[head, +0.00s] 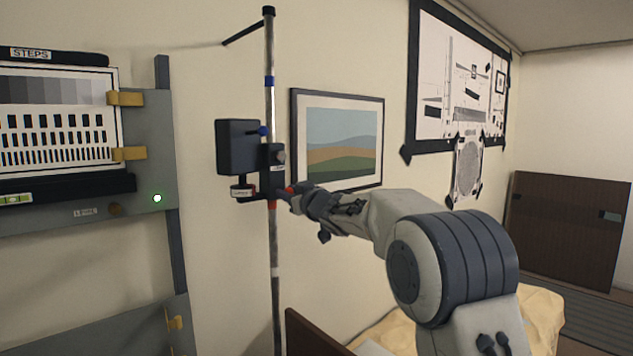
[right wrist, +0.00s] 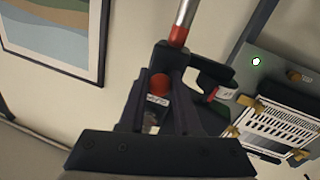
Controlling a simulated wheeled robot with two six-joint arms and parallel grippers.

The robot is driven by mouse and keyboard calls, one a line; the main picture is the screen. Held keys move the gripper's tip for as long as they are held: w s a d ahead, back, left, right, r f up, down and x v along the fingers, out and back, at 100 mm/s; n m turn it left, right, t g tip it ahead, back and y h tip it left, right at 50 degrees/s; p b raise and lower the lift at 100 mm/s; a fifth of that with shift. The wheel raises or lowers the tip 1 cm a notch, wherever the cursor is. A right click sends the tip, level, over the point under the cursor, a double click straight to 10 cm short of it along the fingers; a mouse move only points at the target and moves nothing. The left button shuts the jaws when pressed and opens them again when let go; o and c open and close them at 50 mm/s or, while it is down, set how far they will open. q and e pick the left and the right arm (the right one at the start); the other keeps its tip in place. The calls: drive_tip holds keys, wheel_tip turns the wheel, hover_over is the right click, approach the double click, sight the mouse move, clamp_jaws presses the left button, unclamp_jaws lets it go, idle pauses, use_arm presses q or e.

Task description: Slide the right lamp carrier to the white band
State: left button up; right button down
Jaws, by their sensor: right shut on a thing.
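The right lamp carrier is a dark block (head: 272,160) on a thin upright pole (head: 275,310), with a black lamp box (head: 237,147) on its left. The pole has a blue band (head: 270,81) above, a red band (head: 272,204) just under the carrier, and a white band (head: 275,272) lower down. My right gripper (head: 288,194) is at the carrier's lower right side. In the right wrist view its fingers (right wrist: 160,95) are shut around a red-tipped part (right wrist: 160,84) of the carrier. My left gripper is not in view.
A test chart board (head: 150,140) with brass clips and a lit green spot stands left of the pole. A framed picture (head: 337,140) hangs behind. A dark brown panel edge (head: 310,335) is low, right of the pole. The pole below the red band looks clear.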

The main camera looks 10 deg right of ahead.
wheel_tip(320, 180, down, 37)
drive_tip(key=b, duration=2.6)
drive_tip(key=shift+r, duration=0.2)
drive_tip(key=c, duration=0.6)
unclamp_jaws()
drive_tip(key=shift+r, duration=0.1)
drive_tip(key=b+v, duration=0.1)
drive_tip(key=v, duration=0.9)
drive_tip(key=shift+s, duration=0.3)
